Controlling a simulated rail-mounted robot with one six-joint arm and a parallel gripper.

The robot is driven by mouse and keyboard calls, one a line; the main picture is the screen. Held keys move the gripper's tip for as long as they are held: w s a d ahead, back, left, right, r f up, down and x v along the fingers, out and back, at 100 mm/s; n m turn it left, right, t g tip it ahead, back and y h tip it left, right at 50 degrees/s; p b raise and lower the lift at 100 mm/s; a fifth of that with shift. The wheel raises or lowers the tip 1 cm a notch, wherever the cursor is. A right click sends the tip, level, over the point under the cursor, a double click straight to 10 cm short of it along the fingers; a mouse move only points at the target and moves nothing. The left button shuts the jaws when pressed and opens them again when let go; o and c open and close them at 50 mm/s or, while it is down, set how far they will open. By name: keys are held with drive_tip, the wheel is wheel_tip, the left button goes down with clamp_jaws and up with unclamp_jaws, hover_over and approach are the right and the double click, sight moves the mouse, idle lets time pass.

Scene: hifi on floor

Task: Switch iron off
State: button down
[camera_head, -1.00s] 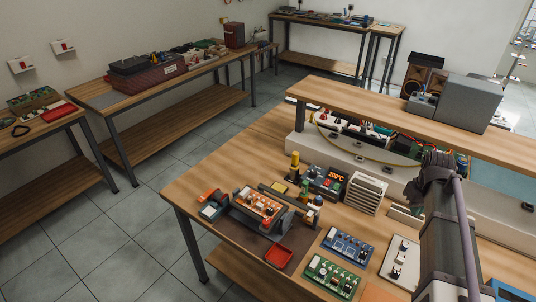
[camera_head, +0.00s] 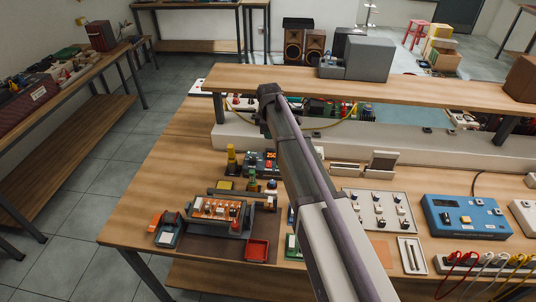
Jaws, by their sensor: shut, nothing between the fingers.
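A dark soldering station (camera_head: 259,160) with a lit orange display stands on the workbench, left of my arm. My arm covers its right side, and I cannot read the whole number or make out its switch. A red knob or button shows low on its front. A yellow-topped upright piece (camera_head: 232,157) stands just left of it, and I cannot tell if it is the iron. My arm rises across the middle of the view and ends above the bench near the shelf. The gripper's fingers do not show.
In front of the station is a holder with an orange circuit board (camera_head: 215,209), beside a red tray (camera_head: 258,250). A raised shelf (camera_head: 400,89) runs behind. To the right are a switch panel (camera_head: 380,210) and a blue meter box (camera_head: 465,217).

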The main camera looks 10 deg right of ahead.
sight(270, 161)
drive_tip(key=f+b, duration=0.4)
drive_tip(key=w+f+b, duration=0.1)
drive_tip(key=f+b, duration=0.8)
drive_tip(key=f, duration=0.1)
drive_tip(key=shift+w+d+b, duration=0.2)
drive_tip(key=shift+w+b, duration=0.1)
drive_tip(key=shift+b, duration=0.1)
drive_tip(key=shift+r, duration=0.1)
